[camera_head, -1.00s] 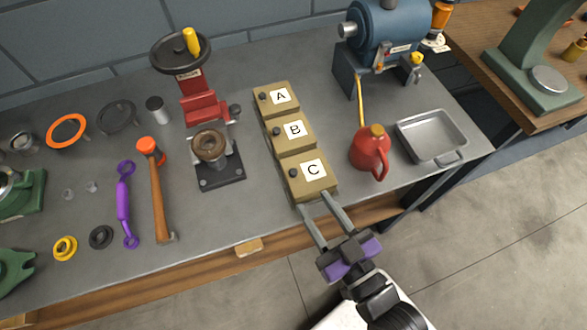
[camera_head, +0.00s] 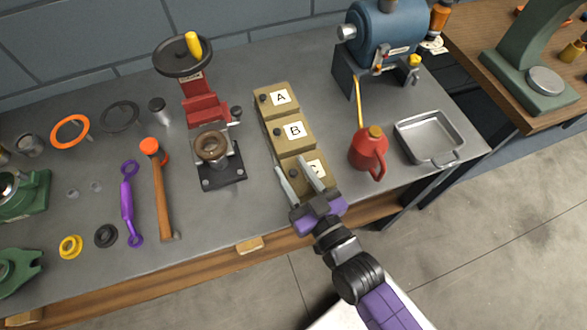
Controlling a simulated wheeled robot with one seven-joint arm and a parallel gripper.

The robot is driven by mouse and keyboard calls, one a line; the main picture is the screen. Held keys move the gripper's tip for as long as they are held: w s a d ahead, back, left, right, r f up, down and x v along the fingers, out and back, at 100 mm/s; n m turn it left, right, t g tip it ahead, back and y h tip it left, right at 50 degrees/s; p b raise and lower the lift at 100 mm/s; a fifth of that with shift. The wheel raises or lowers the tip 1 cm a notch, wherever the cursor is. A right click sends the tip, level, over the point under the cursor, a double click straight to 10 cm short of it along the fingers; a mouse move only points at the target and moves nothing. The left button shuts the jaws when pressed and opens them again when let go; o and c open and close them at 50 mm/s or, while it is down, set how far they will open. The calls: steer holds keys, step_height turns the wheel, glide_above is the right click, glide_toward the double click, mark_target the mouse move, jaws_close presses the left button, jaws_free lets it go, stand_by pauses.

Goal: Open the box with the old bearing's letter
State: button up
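Three tan boxes stand in a row on the bench, lettered A (camera_head: 281,97), B (camera_head: 294,131) and C (camera_head: 319,170). Each has a small dark knob on its top, left of the label, and all look closed. My gripper (camera_head: 290,164) is open over box C, with one finger on each side of its knob (camera_head: 294,174). I cannot tell how high the fingers are or whether they touch. The right finger partly hides the letter C. A brown ring-shaped bearing (camera_head: 212,147) sits on the red press (camera_head: 207,108); no letter on it is readable.
A red oil can (camera_head: 368,150) and a grey metal tray (camera_head: 430,140) stand right of the boxes. An orange-headed hammer (camera_head: 160,195) and a purple tool (camera_head: 128,205) lie left of the press. The bench front edge runs below box C.

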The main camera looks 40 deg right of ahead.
jaws_close()
stand_by(1.4)
